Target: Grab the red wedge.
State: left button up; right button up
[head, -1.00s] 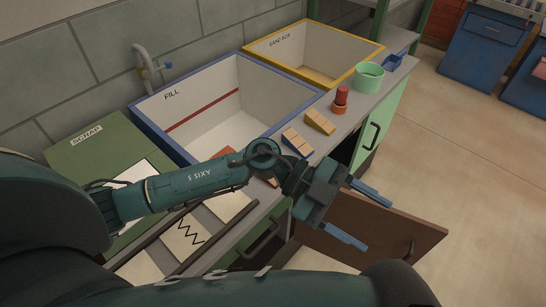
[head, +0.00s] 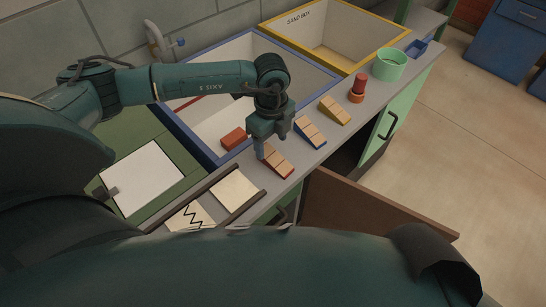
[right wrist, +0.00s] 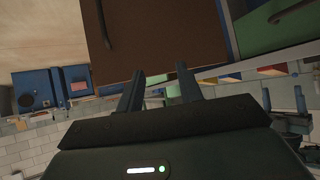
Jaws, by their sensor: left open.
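The red wedge (head: 278,163), a stepped block with tan top faces and red sides, lies on the grey counter in front of the blue-rimmed tub. My left gripper (head: 267,150) points down just above its upper left end. The jaws are open; one blue finger shows clearly beside the wedge, and the other is mostly hidden by the gripper body. I cannot tell whether a finger touches it. My right gripper (right wrist: 160,70) shows in the right wrist view with its two fingers apart and nothing between them.
A blue wedge (head: 310,132) and a yellow wedge (head: 335,110) lie farther along the counter. Beyond are a red cylinder (head: 358,88) and a green pot (head: 389,65). A red brick (head: 233,138) is at the blue-rimmed tub (head: 190,135). A brown cabinet door (head: 365,207) stands open below.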

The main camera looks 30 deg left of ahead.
aim_at(273, 154)
pick_arm(q)
jog(key=shift+w+f+p, duration=0.2)
jog(key=shift+f+p, duration=0.35)
jog(key=shift+f, duration=2.45)
jog(key=shift+c, duration=0.4)
jog(key=c, duration=1)
